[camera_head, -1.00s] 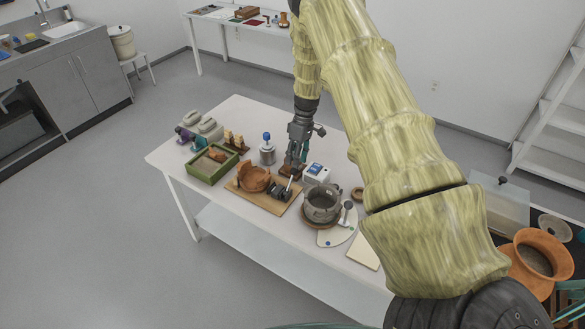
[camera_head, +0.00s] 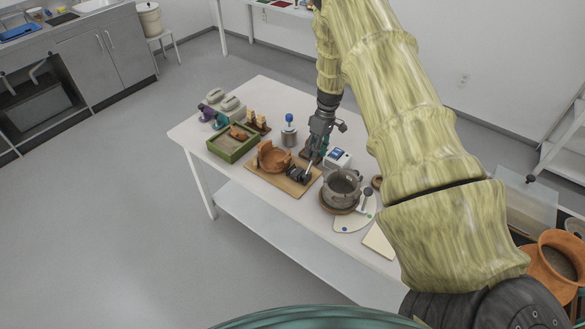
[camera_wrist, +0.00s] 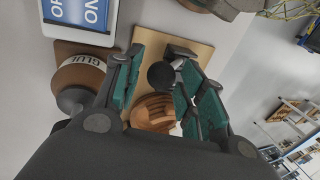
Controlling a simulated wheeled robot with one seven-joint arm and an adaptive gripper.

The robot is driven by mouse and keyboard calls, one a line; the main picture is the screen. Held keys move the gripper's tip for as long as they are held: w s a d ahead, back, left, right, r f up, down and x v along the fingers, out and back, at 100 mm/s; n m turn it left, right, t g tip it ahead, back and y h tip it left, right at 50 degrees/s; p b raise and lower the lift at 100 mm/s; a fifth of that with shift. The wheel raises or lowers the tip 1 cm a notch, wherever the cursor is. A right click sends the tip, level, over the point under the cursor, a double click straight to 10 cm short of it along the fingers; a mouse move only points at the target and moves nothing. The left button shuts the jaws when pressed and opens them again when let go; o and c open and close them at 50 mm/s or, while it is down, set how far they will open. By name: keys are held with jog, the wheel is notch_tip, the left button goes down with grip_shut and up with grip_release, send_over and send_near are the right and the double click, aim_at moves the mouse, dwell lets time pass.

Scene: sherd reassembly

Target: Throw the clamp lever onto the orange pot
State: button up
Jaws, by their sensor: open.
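The broken orange pot (camera_head: 272,158) stands on a wooden board (camera_head: 296,188) on the table. The dark clamp (camera_head: 297,175) is beside it on the right, with its pale lever (camera_head: 308,170) rising at a tilt. My gripper (camera_head: 313,160) is low over the board, just behind the clamp. In the wrist view my gripper (camera_wrist: 160,62) is open, its teal-padded fingers on either side of a round black knob (camera_wrist: 161,76), apparently the lever's end. I cannot tell whether a finger touches it.
A glue pot (camera_wrist: 80,78) is close to one finger, and a blue-and-white device (camera_head: 338,157) stands nearby. A grey pot (camera_head: 342,188) is to the right.

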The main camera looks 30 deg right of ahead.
jog(key=shift+x, duration=0.85)
jog(key=shift+s+a+r+h+p, duration=0.25)
jog(key=shift+a+r+h+p, duration=0.15)
jog(key=shift+a+r, duration=0.25)
jog(key=shift+s+a+r+t+h+p, duration=0.3)
jog(key=shift+a+h+p, duration=0.1)
jog(key=shift+a, duration=0.2)
jog(key=shift+s+a+r, duration=0.15)
jog(key=shift+s+a, duration=0.1)
jog(key=shift+a, duration=0.45)
jog(key=shift+s+a+f+t+h+b, duration=0.4)
jog(key=shift+a+h, duration=0.35)
jog(key=shift+a, duration=0.5)
jog(key=shift+s+a+f+t+h+b, duration=0.2)
jog(key=shift+s+a+f+h+b, duration=0.2)
jog(key=shift+s+a+h+b, duration=0.55)
jog(key=shift+s+a+f+t+h+b, duration=0.15)
jog(key=shift+a+f+t+h, duration=0.3)
jog(key=shift+a, duration=1.05)
jog(key=shift+h, duration=0.25)
jog(key=shift+p+v, duration=1.95)
jog(key=shift+v, duration=0.8)
